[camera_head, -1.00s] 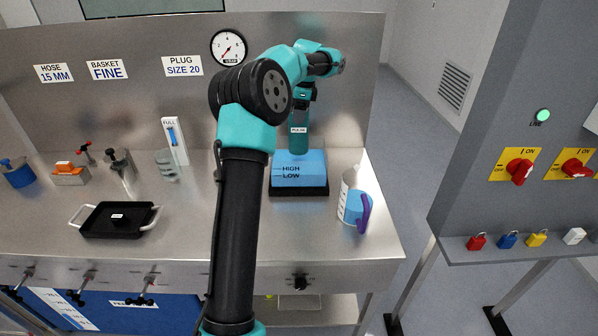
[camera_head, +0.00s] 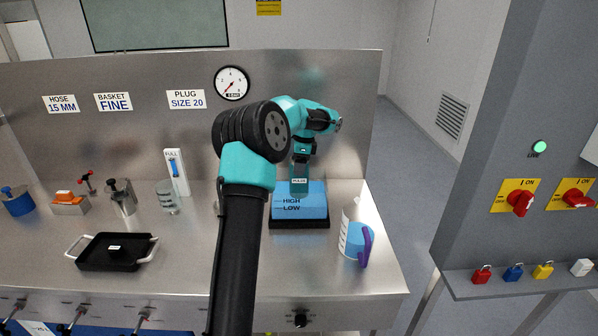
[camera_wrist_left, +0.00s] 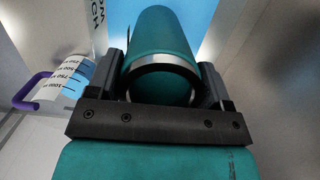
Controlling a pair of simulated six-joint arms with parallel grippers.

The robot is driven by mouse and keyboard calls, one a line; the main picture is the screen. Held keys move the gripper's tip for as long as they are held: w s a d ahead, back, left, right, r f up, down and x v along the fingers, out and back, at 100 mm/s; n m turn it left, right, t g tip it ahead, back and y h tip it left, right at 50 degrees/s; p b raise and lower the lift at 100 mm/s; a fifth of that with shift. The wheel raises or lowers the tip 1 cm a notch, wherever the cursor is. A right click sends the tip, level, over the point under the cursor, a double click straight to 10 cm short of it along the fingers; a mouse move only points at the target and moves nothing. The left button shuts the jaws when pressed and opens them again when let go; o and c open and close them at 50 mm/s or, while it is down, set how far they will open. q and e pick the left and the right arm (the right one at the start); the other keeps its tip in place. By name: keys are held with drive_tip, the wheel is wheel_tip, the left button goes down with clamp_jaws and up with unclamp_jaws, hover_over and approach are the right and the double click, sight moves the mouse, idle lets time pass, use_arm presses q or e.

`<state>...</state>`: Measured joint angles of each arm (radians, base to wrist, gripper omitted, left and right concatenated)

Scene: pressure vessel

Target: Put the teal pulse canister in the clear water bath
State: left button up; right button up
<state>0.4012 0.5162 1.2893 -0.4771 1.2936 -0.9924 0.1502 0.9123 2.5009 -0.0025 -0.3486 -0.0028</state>
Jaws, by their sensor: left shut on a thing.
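The teal pulse canister (camera_head: 299,182), with a white label, hangs upright under my left gripper (camera_head: 300,160). The left gripper is shut on it. Its lower end overlaps the back upper part of the clear water bath (camera_head: 285,213), a clear box of blue water with HIGH and LOW marks on a black base. I cannot tell how deep the canister reaches. In the left wrist view, the canister (camera_wrist_left: 163,45) sits between both fingers, with a metal band around it and blue water beyond. My right gripper is not in view.
A measuring jug (camera_head: 354,235) with a purple handle stands just right of the bath. A black tray (camera_head: 117,252) and a glass (camera_head: 167,197) stand to the left. The steel back panel (camera_head: 345,130) rises behind; bare bench lies in front of the bath.

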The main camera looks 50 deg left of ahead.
use_arm(q)
drive_tip(key=shift+f, duration=1.55)
drive_tip(key=o, duration=1.7)
drive_tip(key=r, duration=0.4)
drive_tip(key=w+r, duration=0.1)
drive_tip(key=r, duration=0.3)
drive_tip(key=d+r, duration=0.1)
drive_tip(key=r, duration=0.3)
drive_tip(key=shift+w+d+r, duration=0.1)
drive_tip(key=shift+w, duration=0.05)
